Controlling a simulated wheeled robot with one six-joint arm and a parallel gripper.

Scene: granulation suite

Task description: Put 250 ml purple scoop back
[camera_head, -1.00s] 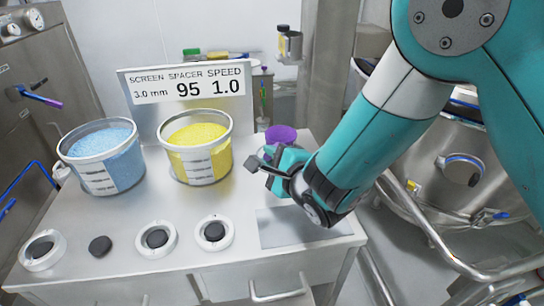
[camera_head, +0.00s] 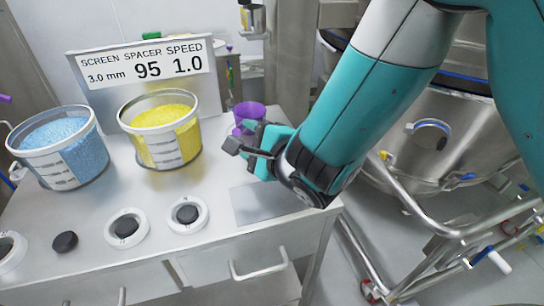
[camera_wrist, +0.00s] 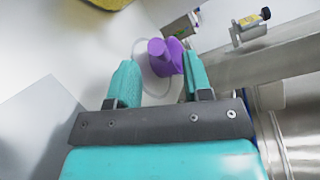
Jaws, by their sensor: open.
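The purple scoop (camera_head: 247,113) stands on the steel table near its back right corner, to the right of the tub of yellow granules. In the wrist view the scoop (camera_wrist: 160,62) shows between and just beyond my fingertips, over a faint ring mark on the table (camera_wrist: 150,100). My gripper (camera_head: 250,140) is open, with its teal fingers close to the scoop. In the wrist view my gripper (camera_wrist: 158,80) has a finger on either side, and the right finger is very near the scoop. Whether it touches I cannot tell. The scoop's lower part is partly hidden by my gripper in the head view.
Tubs of yellow granules (camera_head: 163,135) and blue granules (camera_head: 62,150) stand on the table. A sign (camera_head: 147,70) stands behind them. White rings with dark discs (camera_head: 187,215) lie along the front. A grey plate (camera_head: 262,203) lies below my gripper. A large steel vessel (camera_head: 440,145) is at right.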

